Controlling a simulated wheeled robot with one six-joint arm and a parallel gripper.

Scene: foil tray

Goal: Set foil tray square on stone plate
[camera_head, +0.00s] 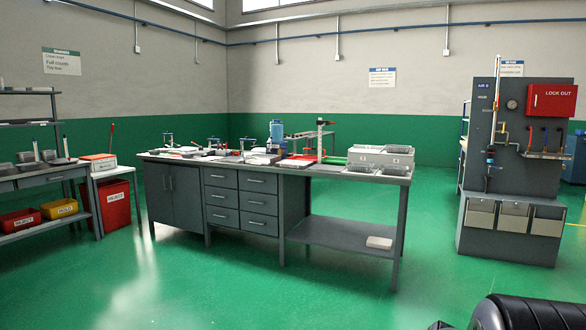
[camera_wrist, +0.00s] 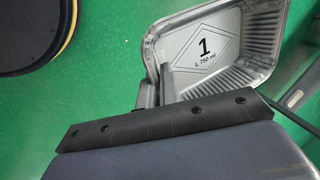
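The foil tray (camera_wrist: 250,60) is silver with ribbed walls and is marked "1 L 750 ml". It shows in the wrist view, tilted, at the top centre, with green floor around it. My gripper (camera_wrist: 165,84) has its fingers at the tray's left wall and looks shut on it, holding the tray clear of the floor. The fingertips are partly hidden by the tray and the dark gripper body. I cannot make out the stone plate for sure in either view.
A grey workbench (camera_head: 254,177) stands ahead, crowded with tools. Grey bins (camera_head: 380,155) sit at its right end, and a pale block (camera_head: 379,242) lies on its lower shelf. A lockout station (camera_head: 509,232) stands right, and a red bin (camera_head: 113,205) left.

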